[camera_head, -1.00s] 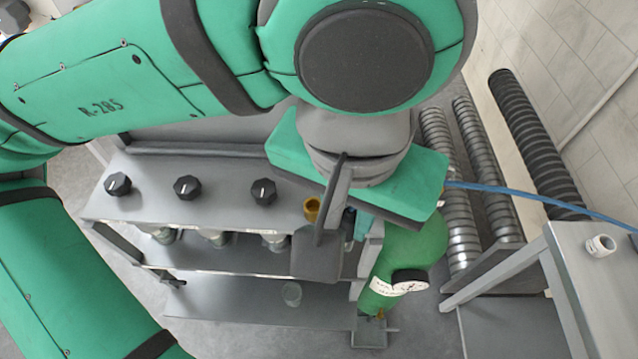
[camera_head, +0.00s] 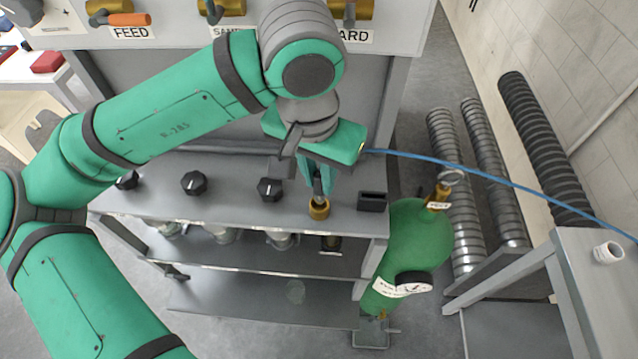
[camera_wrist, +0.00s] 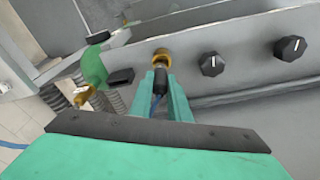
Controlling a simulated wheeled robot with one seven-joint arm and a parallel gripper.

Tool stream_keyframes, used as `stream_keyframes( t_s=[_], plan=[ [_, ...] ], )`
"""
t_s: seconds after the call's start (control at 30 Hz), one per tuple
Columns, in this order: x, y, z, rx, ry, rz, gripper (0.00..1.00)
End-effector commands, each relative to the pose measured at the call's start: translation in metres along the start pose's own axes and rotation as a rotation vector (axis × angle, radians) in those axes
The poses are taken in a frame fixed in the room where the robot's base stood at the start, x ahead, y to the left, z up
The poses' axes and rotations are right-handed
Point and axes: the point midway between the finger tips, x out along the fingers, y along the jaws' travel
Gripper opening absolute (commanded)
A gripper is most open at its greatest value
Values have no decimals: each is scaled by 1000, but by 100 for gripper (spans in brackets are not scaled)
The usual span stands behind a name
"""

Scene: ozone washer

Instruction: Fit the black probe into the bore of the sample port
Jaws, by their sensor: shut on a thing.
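The brass sample port (camera_head: 319,209) stands on the grey bench top, right of the black knobs. It also shows in the wrist view (camera_wrist: 161,58). My gripper (camera_head: 318,190) points down just above and behind the port, its green fingers close to the brass rim. In the wrist view my gripper (camera_wrist: 161,80) is shut on the black probe (camera_wrist: 160,84), which is mostly hidden between the fingers. The probe's tip points at the port. Whether it is above the bore or in its mouth cannot be told. A blue cable (camera_head: 460,165) runs off to the right.
A black block-shaped holder (camera_head: 372,201) stands right of the port. Black knobs (camera_head: 270,189) line the bench to the left. A green cylinder (camera_head: 410,245) with a gauge stands at the bench's right end. The valve panel (camera_head: 180,40) rises behind.

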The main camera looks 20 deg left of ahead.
Motion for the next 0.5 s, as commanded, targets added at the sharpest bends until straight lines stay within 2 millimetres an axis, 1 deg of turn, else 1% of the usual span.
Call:
stream_keyframes(
  t_s=[0.03, 0.2, 0.3, 0.5],
  plan=[
    [6, -3, -1, -3, -2, 1, 0],
    [29, -2, 3, -1, -1, 1, 0],
    [33, -2, 4, 0, -1, 1, 0],
    [33, -2, 4, 0, -1, 1, 0]
  ],
)
